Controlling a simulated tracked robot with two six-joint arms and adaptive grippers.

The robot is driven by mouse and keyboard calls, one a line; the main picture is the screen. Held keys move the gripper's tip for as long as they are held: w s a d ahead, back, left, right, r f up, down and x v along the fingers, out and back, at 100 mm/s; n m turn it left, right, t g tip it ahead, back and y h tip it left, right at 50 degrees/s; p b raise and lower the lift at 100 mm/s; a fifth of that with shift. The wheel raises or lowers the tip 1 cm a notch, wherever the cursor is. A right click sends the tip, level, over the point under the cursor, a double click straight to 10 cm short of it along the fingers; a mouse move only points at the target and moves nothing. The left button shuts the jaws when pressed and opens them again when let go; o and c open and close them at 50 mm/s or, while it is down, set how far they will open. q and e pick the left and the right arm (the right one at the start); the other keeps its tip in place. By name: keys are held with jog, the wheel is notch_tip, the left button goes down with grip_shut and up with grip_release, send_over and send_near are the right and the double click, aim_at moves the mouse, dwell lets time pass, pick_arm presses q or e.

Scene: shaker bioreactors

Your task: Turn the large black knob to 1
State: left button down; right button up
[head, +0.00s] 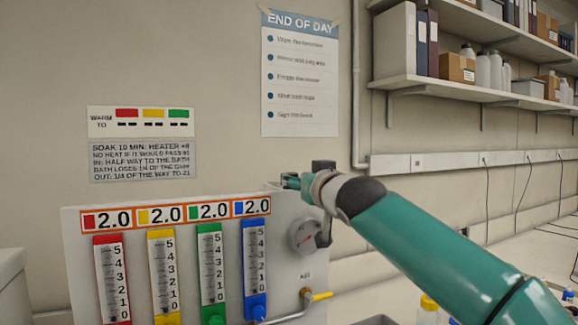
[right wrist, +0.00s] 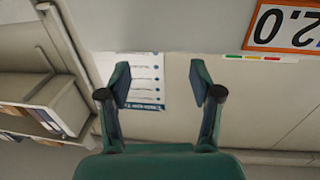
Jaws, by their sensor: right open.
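A round grey dial (head: 303,236) with a small red mark sits on the right side of the pale panel (head: 80,250). A dark part overlaps its right edge, and I cannot tell if that is part of the knob or of my wrist. No large black knob shows clearly, and the dial's setting is too small to read. My right gripper (head: 290,182) is at the panel's top edge, above the dial and apart from it. In the right wrist view its two fingers (right wrist: 161,82) are spread wide with nothing between them. My left gripper is not in view.
Several coloured flow tubes (head: 163,278) stand on the panel under "2.0" labels. A yellow-handled valve (head: 320,296) is below the dial. A poster (head: 299,75) hangs on the wall behind. Loaded shelves (head: 450,88) are at upper right. A yellow-capped bottle (head: 429,308) stands at lower right.

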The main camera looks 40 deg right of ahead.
aim_at(294, 174)
jog(key=p+x, duration=0.3)
jog(key=x, duration=0.3)
jog(key=shift+w+d+r, duration=0.1)
jog(key=shift+w+r, duration=0.1)
jog(key=shift+w, duration=0.05)
jog(key=shift+w+d+f+p, duration=0.15)
jog(key=shift+w+d+p, duration=0.25)
jog(key=shift+w, duration=0.25)
jog(key=shift+a, duration=0.1)
jog(key=c, duration=1.1)
jog(key=r+n+y+p, duration=0.1)
jog(key=p, duration=0.6)
jog(key=shift+t+y, duration=0.3)
jog(key=shift+y, duration=0.1)
jog(key=shift+c, duration=0.2)
jog(key=shift+f+n+y+p, duration=0.3)
jog(key=shift+p, duration=0.1)
jog(key=shift+f, duration=0.3)
